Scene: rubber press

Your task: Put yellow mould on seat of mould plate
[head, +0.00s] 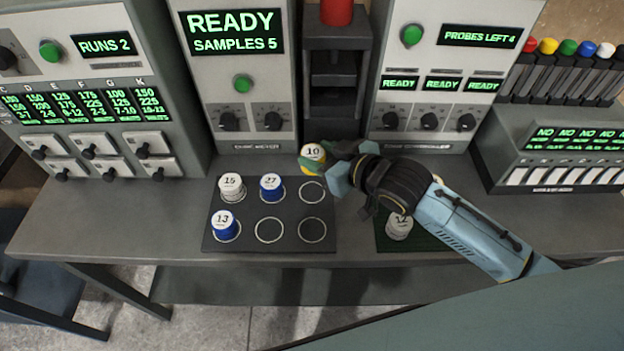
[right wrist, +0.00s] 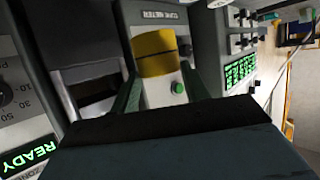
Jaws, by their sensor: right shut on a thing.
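The yellow mould (head: 313,154), with a white top marked 10, is between the fingers of my right gripper (head: 322,166). It is held near the upper right corner of the dark mould plate (head: 246,240). In the right wrist view the yellow mould (right wrist: 155,52) sits between the two green fingers. The plate has ringed seats. A white mould (head: 231,187) marked 15 and a blue mould (head: 271,187) marked 27 stand in its back row, and a blue mould (head: 225,226) marked 13 at front left. The back right, front middle and front right seats are empty. My left gripper is not in view.
A white mould (head: 399,227) marked 12 stands on a green mat (head: 432,243), partly behind my right arm. The cure meter (head: 240,75), a dark press (head: 336,70) with a red top, and the zone controller (head: 428,60) line the back of the bench.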

